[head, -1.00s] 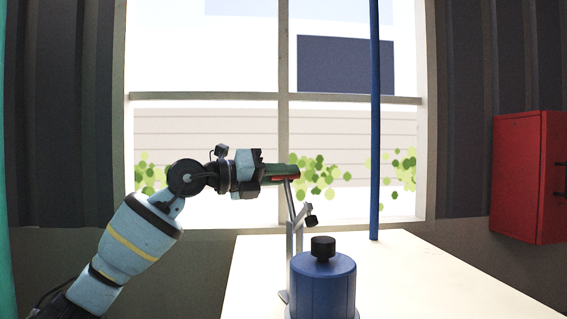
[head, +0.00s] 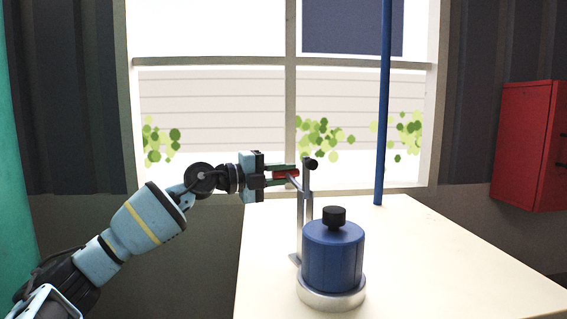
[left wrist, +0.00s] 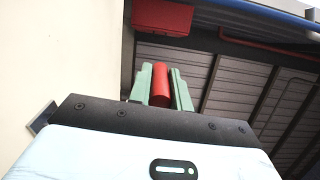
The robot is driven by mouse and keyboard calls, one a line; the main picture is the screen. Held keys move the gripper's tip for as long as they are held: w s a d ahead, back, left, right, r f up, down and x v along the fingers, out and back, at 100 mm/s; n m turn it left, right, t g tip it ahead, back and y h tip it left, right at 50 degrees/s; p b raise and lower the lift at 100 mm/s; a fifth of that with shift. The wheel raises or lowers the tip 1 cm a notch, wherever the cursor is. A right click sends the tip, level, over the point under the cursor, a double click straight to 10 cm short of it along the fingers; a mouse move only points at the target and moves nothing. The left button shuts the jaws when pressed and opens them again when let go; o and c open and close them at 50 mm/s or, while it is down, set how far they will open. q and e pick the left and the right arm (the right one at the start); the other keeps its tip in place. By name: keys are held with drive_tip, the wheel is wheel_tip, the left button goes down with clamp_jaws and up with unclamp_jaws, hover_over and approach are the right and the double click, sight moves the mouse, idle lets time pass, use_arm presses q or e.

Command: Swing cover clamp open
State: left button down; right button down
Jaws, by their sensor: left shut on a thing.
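The cover clamp (head: 307,205) is a grey metal upright with a lever and a black tip (head: 310,164) beside the blue cover. Its black tip stands at the top, above and behind the cover and clear of it. My left gripper (head: 290,172) is shut on the red clamp handle (head: 281,175). In the left wrist view, the red handle (left wrist: 160,84) sits between the two green fingers of the left gripper (left wrist: 162,82). The blue cover (head: 333,257) is an upright cylinder with a black knob (head: 334,216), on a silver round base (head: 331,300). My right gripper is not in view.
The pale table (head: 430,265) is bare to the right of the cover. A blue vertical pole (head: 383,110) stands at its back edge, before the window. A red cabinet (head: 525,147) hangs on the right wall.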

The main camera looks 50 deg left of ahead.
use_arm(q)
drive_tip(key=shift+f, duration=0.95)
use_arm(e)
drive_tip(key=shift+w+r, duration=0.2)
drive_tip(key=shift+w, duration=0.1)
use_arm(q)
drive_tip(key=shift+f, duration=0.15)
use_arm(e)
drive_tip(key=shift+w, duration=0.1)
use_arm(q)
drive_tip(key=c, duration=1.3)
unclamp_jaws()
drive_tip(key=shift+a, duration=0.1)
